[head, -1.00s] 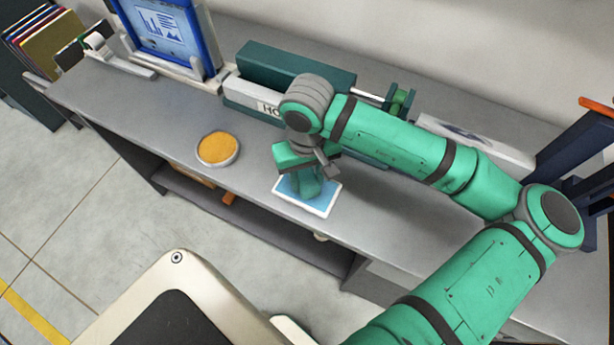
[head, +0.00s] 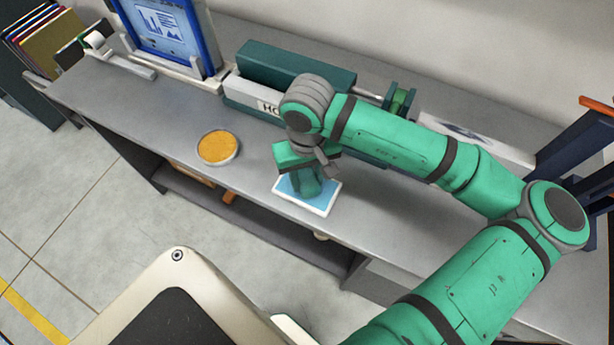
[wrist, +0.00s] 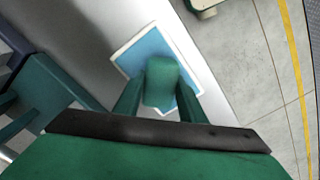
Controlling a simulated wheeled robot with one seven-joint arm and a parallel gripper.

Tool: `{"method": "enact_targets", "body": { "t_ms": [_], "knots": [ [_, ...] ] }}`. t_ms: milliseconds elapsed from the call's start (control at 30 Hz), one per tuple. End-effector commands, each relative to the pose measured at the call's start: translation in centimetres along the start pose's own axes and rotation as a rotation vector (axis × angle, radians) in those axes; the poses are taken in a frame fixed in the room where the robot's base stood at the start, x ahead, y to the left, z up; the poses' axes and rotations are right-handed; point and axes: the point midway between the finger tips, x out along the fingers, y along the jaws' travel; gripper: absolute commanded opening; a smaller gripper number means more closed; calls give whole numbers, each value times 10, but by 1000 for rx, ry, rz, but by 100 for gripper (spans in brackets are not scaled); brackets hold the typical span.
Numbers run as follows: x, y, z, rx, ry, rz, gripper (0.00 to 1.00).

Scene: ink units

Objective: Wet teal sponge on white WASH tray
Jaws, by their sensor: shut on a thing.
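My gripper (head: 304,178) is shut on the teal sponge (wrist: 161,82), which sits between the two fingers in the wrist view. In the head view the sponge is largely hidden by the gripper and hard to tell from its green fingers. Below it is the white tray (head: 321,209) with a light blue inside, near the bench's front edge. The tray also shows in the wrist view (wrist: 122,50), with the sponge over its middle. I cannot tell whether the sponge touches the blue surface. The WASH lettering cannot be seen.
A round dish with an orange-yellow top (head: 218,147) stands left of the tray on the grey bench (head: 140,110). Behind is a teal and white box (head: 290,68) with partly hidden lettering. A blue-framed panel (head: 163,38) stands at back left. The bench between dish and tray is clear.

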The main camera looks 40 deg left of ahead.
Motion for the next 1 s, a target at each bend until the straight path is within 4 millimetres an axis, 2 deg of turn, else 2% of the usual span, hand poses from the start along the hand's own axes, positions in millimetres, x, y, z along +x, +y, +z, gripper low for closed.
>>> {"method": "enact_targets", "body": {
  "t_ms": [267,1000],
  "knots": [
    [0,0,1,0,-5,0,19],
    [-51,0,0,1,-2,1,19]
  ]
}}
